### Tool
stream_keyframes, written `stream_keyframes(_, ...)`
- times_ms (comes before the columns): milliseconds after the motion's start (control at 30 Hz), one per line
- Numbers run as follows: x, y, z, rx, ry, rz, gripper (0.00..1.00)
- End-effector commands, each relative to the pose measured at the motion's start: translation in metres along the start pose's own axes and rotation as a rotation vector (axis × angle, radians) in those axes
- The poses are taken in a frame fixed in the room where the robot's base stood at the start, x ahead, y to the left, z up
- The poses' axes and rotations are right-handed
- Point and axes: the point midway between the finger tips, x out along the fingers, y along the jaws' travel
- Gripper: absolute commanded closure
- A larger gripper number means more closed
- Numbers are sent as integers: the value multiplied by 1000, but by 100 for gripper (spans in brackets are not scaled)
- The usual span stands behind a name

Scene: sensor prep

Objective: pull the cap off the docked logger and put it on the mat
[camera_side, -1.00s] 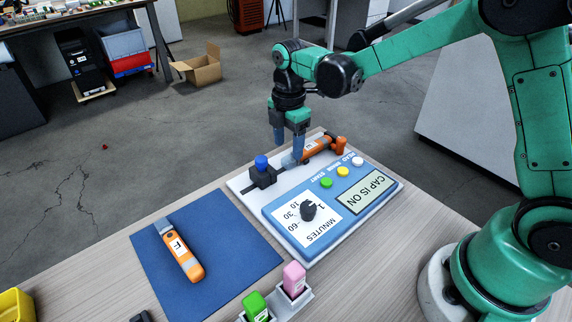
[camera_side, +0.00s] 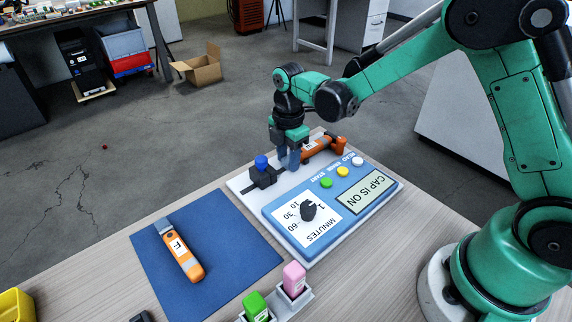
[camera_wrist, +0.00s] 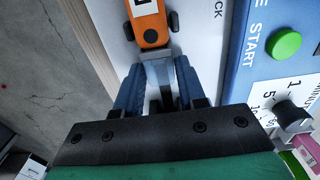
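The docked logger (camera_side: 318,148) is orange with a white label and lies on the dock board at its far edge. It also shows at the top of the wrist view (camera_wrist: 150,20). My gripper (camera_side: 289,162) is low at the logger's left end. The board's display (camera_side: 366,191) reads CAP IS ON. The blue mat (camera_side: 235,245) lies at the left of the table.
A second orange logger (camera_side: 181,258) with a grey cap lies on the mat. A black block with a blue knob (camera_side: 262,168) stands just left of my fingers. A dial (camera_side: 308,211) and coloured buttons are nearby. Green and pink sticks (camera_side: 293,280) stand at the front. The mat's right side is clear.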

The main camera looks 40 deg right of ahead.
Motion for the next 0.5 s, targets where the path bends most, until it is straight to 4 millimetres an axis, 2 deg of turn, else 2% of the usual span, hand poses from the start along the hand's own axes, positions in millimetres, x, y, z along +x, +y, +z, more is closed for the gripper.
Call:
stream_keyframes(33,0,0,0,0,0,0,82)
stream_keyframes(100,0,0,0,0,0,0,99)
stream_keyframes(500,0,0,-3,0,0,0,100)
